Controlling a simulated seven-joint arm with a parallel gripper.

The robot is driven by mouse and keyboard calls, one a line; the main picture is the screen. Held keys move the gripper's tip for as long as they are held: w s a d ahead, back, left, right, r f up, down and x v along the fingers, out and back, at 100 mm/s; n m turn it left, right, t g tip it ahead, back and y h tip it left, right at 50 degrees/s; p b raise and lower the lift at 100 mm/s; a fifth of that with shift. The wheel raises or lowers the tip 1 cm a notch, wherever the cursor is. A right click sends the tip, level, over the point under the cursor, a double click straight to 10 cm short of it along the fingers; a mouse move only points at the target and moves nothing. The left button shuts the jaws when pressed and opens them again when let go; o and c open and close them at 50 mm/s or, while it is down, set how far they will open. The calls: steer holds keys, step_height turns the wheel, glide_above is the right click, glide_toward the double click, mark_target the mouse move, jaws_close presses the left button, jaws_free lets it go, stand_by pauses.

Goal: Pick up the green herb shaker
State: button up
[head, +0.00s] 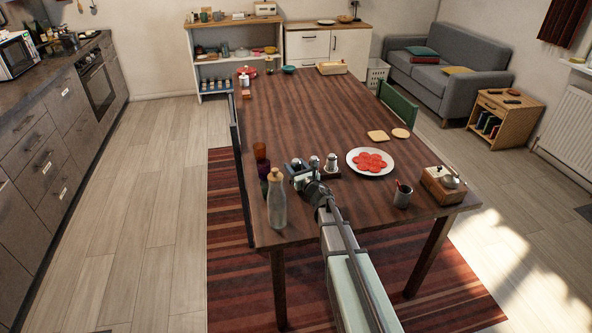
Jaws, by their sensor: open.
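My gripper (299,179) is open, low over the near part of the dark wooden table (310,118). Just beyond it stands a small group of shakers with pale or metallic tops: a left one (296,162), a middle one (314,162) and a right one (332,162). They are small in this view, and I cannot make out which of them is the green herb shaker. My gripper and wrist hide part of the group's lower side. I cannot tell whether the fingers touch any shaker.
A glass bottle with a cork (276,202) and dark tumblers (262,160) stand close on the left. A plate of red slices (387,157), a grey cup (402,197) and a wooden box (440,187) stand to the right. The table's middle is mostly clear.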

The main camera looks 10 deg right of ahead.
steer(key=c, duration=0.8)
